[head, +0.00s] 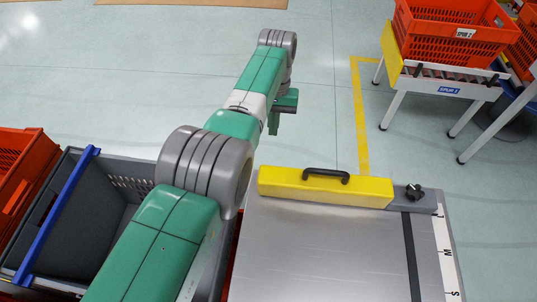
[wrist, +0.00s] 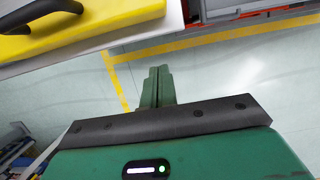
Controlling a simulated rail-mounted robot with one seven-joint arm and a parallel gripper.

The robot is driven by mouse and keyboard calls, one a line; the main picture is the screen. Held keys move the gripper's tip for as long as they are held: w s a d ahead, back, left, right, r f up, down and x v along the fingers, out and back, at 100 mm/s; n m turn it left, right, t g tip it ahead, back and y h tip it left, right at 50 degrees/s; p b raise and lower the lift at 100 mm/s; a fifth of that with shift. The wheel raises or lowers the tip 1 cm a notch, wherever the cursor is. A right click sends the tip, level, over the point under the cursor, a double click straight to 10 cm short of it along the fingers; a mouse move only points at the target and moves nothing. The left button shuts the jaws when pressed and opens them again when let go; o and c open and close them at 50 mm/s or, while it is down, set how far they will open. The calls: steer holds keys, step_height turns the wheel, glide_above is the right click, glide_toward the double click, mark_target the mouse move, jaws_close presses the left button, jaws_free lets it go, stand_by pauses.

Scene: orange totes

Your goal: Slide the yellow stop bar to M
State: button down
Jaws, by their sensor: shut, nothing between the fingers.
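The yellow stop bar (head: 325,188) lies across the far end of the metal table (head: 320,250), with a black handle (head: 326,174) on top. Its right end meets a grey block with a black knob (head: 414,191). The bar is level with the far letter of the white scale, beyond the M mark (head: 447,252). My gripper (head: 274,124) is beyond the bar's far side, clear of it, over the floor. In the wrist view, my gripper's fingers (wrist: 157,74) are together and empty. The bar (wrist: 100,17) and part of its handle (wrist: 42,10) show at upper left.
A grey tote (head: 115,200) with a blue bar (head: 58,222) stands left of the table, beside an orange tote (head: 28,170). A white stand (head: 440,83) with an orange tote (head: 450,32) is at the far right. Open floor lies beyond the table.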

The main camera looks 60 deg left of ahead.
steer(key=s+d+f+p, duration=0.1)
steer(key=f+p, duration=0.1)
steer(key=p, duration=0.1)
steer(key=s+d+f+p, duration=0.1)
steer(key=d+f+p, duration=0.1)
steer(key=s+d+f+p, duration=0.1)
steer(key=f+p, duration=0.2)
steer(key=shift+s+d+p, duration=0.2)
steer(key=shift+s+p, duration=0.05)
steer(key=shift+p, duration=0.1)
steer(key=shift+d+f, duration=0.1)
steer(key=shift+f, duration=0.05)
